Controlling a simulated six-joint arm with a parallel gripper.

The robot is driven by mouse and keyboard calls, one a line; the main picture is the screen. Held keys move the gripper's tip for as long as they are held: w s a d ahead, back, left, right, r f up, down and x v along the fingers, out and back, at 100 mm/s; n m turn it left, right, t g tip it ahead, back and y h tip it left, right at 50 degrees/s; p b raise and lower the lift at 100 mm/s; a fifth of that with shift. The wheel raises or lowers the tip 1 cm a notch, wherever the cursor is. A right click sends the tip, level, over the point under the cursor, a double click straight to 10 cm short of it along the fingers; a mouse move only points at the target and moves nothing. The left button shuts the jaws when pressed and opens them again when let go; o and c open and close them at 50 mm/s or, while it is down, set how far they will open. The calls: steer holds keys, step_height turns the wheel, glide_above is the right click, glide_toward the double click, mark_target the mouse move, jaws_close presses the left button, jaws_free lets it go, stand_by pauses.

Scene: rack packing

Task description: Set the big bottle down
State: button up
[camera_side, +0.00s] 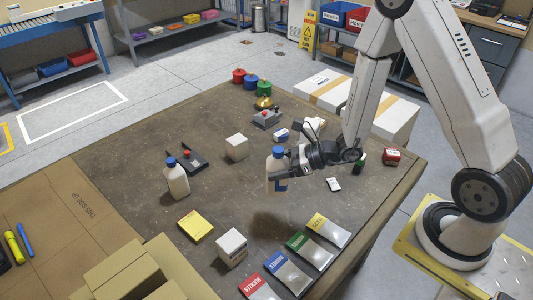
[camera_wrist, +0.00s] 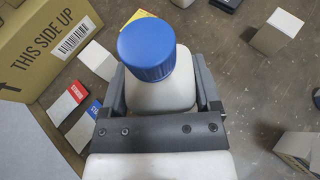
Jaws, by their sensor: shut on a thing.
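My gripper (camera_side: 290,168) is shut on a white bottle with a blue cap (camera_side: 277,182), which looks like the big bottle. The bottle is upright and held above the brown table (camera_side: 130,195), with a dark shadow on the table below it. In the wrist view the fingers (camera_wrist: 160,95) lie on both sides of the bottle, just below its blue cap (camera_wrist: 148,48). The lower part of the bottle is hidden there. A second white bottle with a blue cap (camera_side: 177,180) stands upright on the table to the left.
A white cube (camera_side: 236,148), a yellow box (camera_side: 196,227) and a white box (camera_side: 231,248) stand around the held bottle. Several coloured card sleeves (camera_side: 308,247) lie along the front edge. Open cardboard (camera_side: 75,225) is at the left. Bare table lies below the bottle.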

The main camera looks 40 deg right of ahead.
steer(key=s+a+r, duration=0.2)
steer(key=a+r, duration=0.1)
steer(key=a, duration=0.1)
steer(key=w+a+f, duration=0.2)
steer(key=w+f, duration=0.7)
steer(key=w, duration=0.4)
steer(key=shift+w+a+n+g, duration=0.3)
steer(key=shift+a, duration=0.05)
steer(key=shift+f, duration=0.1)
steer(key=shift+w+f, duration=0.2)
steer(key=shift+f, duration=1.6)
steer(key=shift+f, duration=0.2)
